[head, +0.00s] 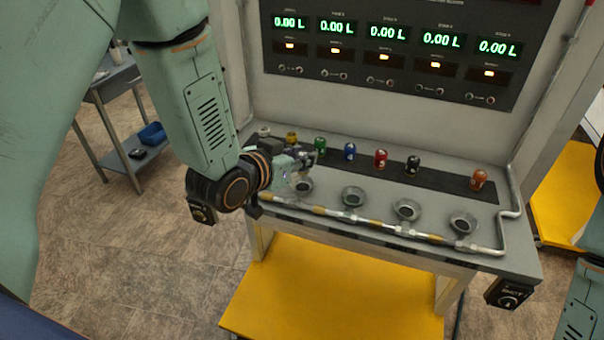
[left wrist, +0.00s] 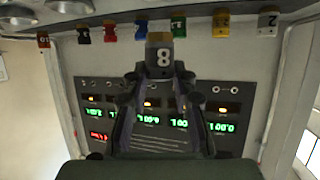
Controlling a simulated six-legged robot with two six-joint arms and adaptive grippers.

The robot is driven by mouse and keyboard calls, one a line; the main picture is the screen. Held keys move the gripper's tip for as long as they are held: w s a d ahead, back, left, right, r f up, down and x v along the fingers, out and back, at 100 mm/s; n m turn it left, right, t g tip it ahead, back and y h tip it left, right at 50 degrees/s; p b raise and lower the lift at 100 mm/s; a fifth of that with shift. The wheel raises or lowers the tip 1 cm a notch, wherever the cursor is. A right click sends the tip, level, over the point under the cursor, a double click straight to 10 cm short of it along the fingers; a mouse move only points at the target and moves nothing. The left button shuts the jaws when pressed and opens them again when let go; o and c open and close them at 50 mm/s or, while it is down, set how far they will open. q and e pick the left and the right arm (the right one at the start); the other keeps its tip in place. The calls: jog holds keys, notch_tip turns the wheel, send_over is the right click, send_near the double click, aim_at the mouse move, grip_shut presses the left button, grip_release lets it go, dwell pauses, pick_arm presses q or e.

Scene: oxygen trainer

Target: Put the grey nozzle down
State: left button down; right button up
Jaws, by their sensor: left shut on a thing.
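The grey nozzle (left wrist: 158,55), marked 8, sits between the fingertips of my left gripper (left wrist: 160,82), which is shut on it. In the head view my left gripper (head: 298,165) is over the left part of the bench, near the green nozzle and above the leftmost round cup; the grey nozzle cannot be made out clearly there. From the left, a pale nozzle (head: 264,131), yellow (head: 291,137), green (head: 320,145), blue (head: 350,151), red (head: 381,158), black (head: 413,165) and orange (head: 478,180) nozzles stand on the dark strip. My right gripper is out of view.
A wide bare stretch of the dark strip (head: 445,178) lies between the black and orange nozzles. Round cups, such as the rightmost one (head: 463,223), line the bench front behind a metal pipe (head: 380,228). The display panel (head: 390,50) rises behind.

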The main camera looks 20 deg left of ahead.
aim_at(298, 173)
pick_arm(q)
jog(key=shift+w+a+f, duration=0.1)
jog(key=shift+w+f, duration=0.05)
jog(key=shift+f, duration=0.25)
notch_tip(298, 173, down, 4)
jog(key=shift+w+a+r, duration=0.1)
jog(key=shift+r, duration=0.1)
jog(key=shift+f, duration=0.15)
jog(key=shift+f, duration=0.15)
jog(key=c, duration=1.4)
grip_release()
jog(key=o, duration=0.3)
